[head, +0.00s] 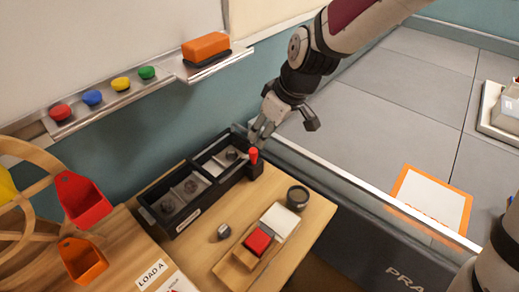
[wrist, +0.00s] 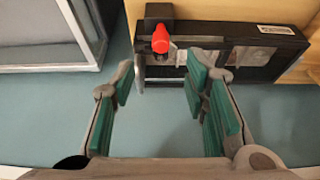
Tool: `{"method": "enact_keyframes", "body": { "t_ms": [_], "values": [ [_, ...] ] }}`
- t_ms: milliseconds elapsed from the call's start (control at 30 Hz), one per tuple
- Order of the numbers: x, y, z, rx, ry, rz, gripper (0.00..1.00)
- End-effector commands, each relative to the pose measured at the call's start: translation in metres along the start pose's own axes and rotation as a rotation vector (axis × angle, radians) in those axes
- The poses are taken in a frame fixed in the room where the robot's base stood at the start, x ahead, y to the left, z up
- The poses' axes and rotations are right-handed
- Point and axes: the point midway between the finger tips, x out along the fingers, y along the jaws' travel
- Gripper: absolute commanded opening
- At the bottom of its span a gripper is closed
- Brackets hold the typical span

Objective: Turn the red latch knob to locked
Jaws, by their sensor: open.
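The red latch knob (head: 253,156) stands upright at the right end of a black compartment case (head: 178,226) on the wooden table. In the wrist view the red knob (wrist: 160,40) sits on a black block (wrist: 158,13) at the case's end. My gripper (head: 262,131) is open and empty, close above the knob in the head view. In the wrist view my gripper (wrist: 160,75) has its green-padded fingers apart, with the knob beyond the tips, roughly centred between them. No contact shows. I cannot read any locked marking.
The case holds small grey parts. A dark round cup (head: 297,197), a wooden block with a red piece (head: 257,241) and a grey knob-like part (head: 224,231) stand on the table (head: 218,262). The whiteboard tray (head: 107,103) is behind, and a low barrier (head: 360,196) lies right.

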Motion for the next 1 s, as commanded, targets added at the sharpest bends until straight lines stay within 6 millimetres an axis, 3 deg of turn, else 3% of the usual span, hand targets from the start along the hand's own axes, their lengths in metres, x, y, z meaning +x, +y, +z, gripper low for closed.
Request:
{"method": "enact_keyframes", "body": {
  "t_ms": [200,500,933,967,1000],
  "values": [
    [0.047,-0.001,0.001,-0.001,-0.003,-0.004,0.41],
    [0.089,0.0,0.0,0.002,-0.001,-0.002,0.41],
    [0.099,0.0,0.0,0.002,0.0,0.0,0.41],
    [0.099,0.0,0.0,0.002,0.0,0.0,0.39],
    [0.099,0.0,0.0,0.002,0.0,0.0,0.3]
  ]
}}
